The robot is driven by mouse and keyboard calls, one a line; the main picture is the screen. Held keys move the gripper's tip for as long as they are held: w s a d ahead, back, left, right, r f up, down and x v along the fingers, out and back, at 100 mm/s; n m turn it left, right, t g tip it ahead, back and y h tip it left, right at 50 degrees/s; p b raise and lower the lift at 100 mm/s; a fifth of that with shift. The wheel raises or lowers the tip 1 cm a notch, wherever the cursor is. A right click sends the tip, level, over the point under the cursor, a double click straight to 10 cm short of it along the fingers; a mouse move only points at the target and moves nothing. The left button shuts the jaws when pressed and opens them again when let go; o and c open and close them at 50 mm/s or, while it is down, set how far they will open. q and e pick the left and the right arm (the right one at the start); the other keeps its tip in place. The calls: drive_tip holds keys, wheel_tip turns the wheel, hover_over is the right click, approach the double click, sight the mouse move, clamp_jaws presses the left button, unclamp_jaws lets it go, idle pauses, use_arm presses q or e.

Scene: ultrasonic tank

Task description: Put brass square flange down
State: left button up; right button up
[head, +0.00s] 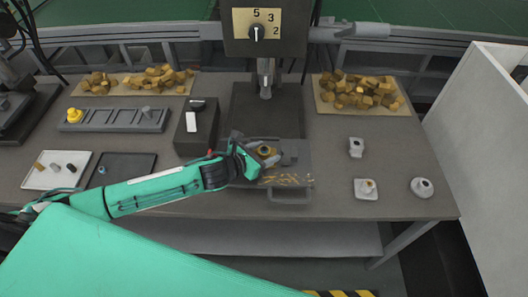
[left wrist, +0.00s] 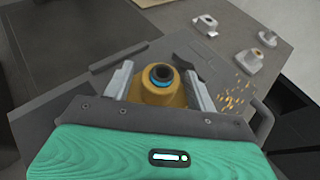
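The brass square flange (left wrist: 162,88) has a dark round bore with a blue ring inside. It sits between the two fingers of my left gripper (left wrist: 160,84), which look closed against its sides. In the head view the brass flange (head: 265,151) shows at the tip of my left gripper (head: 264,153), over the grey plate with a handle (head: 290,197) under the machine. I cannot tell whether the flange touches the plate or hangs just above it. My right gripper is not in view.
Brass chips (head: 287,180) lie on the plate. Grey-white fittings (head: 356,147), (head: 362,194), (head: 422,187) stand to the right, with free table between. A dark box (head: 197,140), black tray (head: 120,168) and white tray (head: 45,181) are left. The machine (head: 265,48) stands behind.

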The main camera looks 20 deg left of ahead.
use_arm(q)
drive_tip(key=shift+r, duration=0.1)
drive_tip(key=shift+s+a+r, duration=0.1)
drive_tip(key=shift+s+a, duration=0.15)
drive_tip(key=shift+s, duration=0.1)
drive_tip(key=b+v, duration=0.2)
drive_tip(key=v, duration=0.7)
drive_tip(key=shift+s+a, duration=0.1)
drive_tip(key=shift+s, duration=0.1)
drive_tip(key=shift+b+v, duration=0.35)
drive_tip(key=shift+v, duration=0.5)
drive_tip(key=shift+w+r, duration=0.1)
drive_tip(key=shift+r, duration=0.05)
